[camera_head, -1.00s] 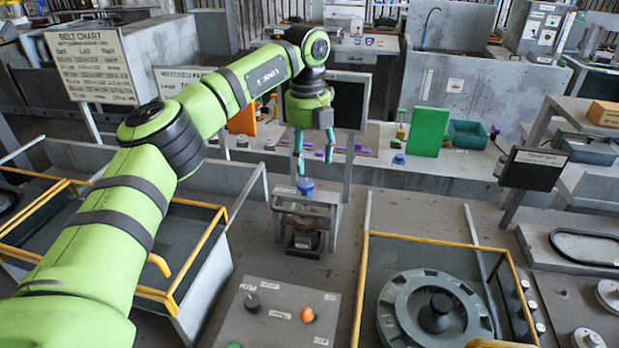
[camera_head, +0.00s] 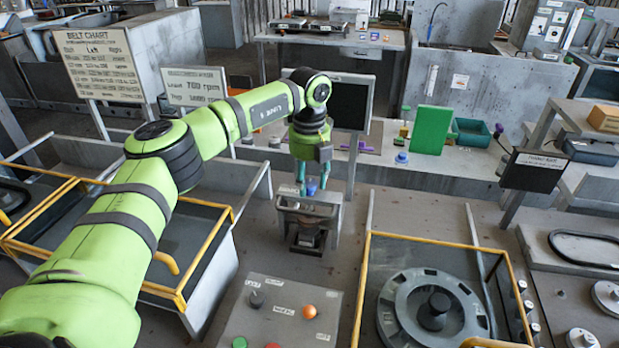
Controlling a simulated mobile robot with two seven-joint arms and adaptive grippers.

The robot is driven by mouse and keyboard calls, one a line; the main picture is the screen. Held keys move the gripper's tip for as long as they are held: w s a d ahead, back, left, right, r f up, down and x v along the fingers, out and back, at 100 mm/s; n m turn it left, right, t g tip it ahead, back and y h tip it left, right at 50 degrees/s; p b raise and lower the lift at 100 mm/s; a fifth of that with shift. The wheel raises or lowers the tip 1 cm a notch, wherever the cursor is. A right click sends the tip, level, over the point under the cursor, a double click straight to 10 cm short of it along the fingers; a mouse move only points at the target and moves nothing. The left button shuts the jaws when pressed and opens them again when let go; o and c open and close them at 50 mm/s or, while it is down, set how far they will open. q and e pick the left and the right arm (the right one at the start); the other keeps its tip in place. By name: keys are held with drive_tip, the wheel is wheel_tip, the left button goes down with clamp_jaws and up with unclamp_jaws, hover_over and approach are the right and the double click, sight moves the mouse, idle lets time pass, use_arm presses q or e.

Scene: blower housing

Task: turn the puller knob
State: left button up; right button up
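The puller knob (camera_head: 311,188) is small and blue. It sits on top of a small grey puller frame (camera_head: 325,211) in the middle of the view. A dark round part (camera_head: 305,237) is under the frame. My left gripper (camera_head: 312,183) points down right over the knob. Its two teal fingers are apart, one on each side of the knob, with their tips near its height. I cannot tell whether either finger touches it. My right gripper is not in view.
A control panel (camera_head: 260,326) with an orange button stands in front. A yellow-railed bin (camera_head: 207,262) is at left, and a yellow-railed housing with a grey wheel (camera_head: 390,322) is at right. A dark screen (camera_head: 349,110) and a green board (camera_head: 433,131) stand behind.

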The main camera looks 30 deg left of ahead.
use_arm(q)
drive_tip(key=c, duration=0.4)
drive_tip(key=shift+f+m, duration=0.1)
drive_tip(key=shift+m, duration=0.3)
drive_tip(key=m, duration=0.4)
drive_tip(key=shift+f+m, duration=0.1)
drive_tip(key=shift+m, duration=0.2)
drive_tip(key=m, duration=0.5)
drive_tip(key=shift+a+b, duration=0.15)
drive_tip(key=shift+b, duration=0.15)
drive_tip(key=m, duration=0.5)
drive_tip(key=shift+a+m, duration=0.1)
drive_tip(key=shift+m, duration=0.3)
drive_tip(key=m, duration=0.5)
drive_tip(key=shift+w+a, duration=0.1)
drive_tip(key=shift+a, duration=0.05)
drive_tip(key=shift+m, duration=0.4)
